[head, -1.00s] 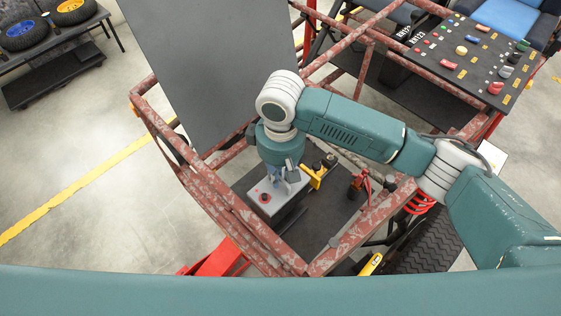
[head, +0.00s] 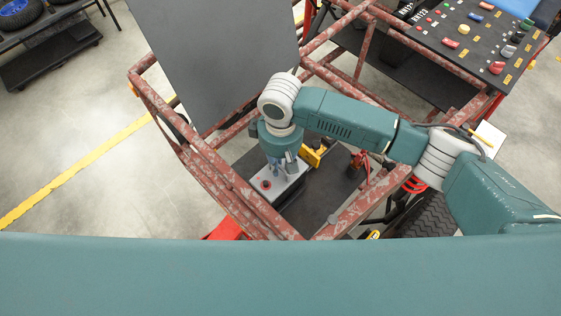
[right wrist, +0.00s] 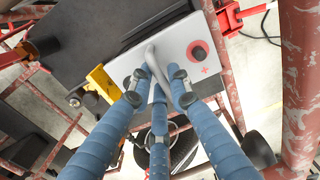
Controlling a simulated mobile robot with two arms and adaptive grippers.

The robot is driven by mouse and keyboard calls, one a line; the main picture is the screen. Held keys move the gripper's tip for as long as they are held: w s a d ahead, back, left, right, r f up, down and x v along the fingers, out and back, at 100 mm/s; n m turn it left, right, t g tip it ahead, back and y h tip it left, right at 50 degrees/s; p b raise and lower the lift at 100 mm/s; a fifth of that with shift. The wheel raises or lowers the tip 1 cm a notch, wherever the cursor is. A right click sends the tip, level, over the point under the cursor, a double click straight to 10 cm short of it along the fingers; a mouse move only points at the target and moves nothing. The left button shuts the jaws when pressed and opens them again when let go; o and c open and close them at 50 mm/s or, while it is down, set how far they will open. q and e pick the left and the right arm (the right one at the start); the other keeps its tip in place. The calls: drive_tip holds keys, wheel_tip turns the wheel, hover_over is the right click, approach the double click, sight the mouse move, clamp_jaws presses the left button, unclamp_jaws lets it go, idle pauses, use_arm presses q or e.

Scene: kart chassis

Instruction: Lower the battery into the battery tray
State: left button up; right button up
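The battery (head: 270,186) is a light grey box with a red terminal, inside the red-brown kart frame. In the right wrist view its pale top (right wrist: 180,45) shows a red terminal with a plus sign and a grey carry handle. My right gripper (head: 279,166) is above the battery. In the right wrist view its blue fingers (right wrist: 160,75) close around the handle. The battery tray cannot be made out, and the battery's underside is hidden, so I cannot tell whether it touches anything below. My left gripper is not in view.
Rusty frame tubes (head: 225,172) surround the battery closely. A yellow bracket (head: 312,156) stands beside it on the dark floor panel (head: 325,195). A red part (head: 360,162) is farther right. A tall grey panel (head: 215,60) rises behind, and a control board (head: 468,40) is at upper right.

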drive_tip(key=shift+o, duration=0.9)
drive_tip(key=shift+s+r, duration=0.1)
drive_tip(key=shift+a+r, duration=0.1)
drive_tip(key=shift+r, duration=0.1)
wheel_tip(320, 180, up, 12)
drive_tip(key=b, duration=0.2)
drive_tip(key=shift+f+b, duration=0.2)
drive_tip(key=shift+b, duration=0.15)
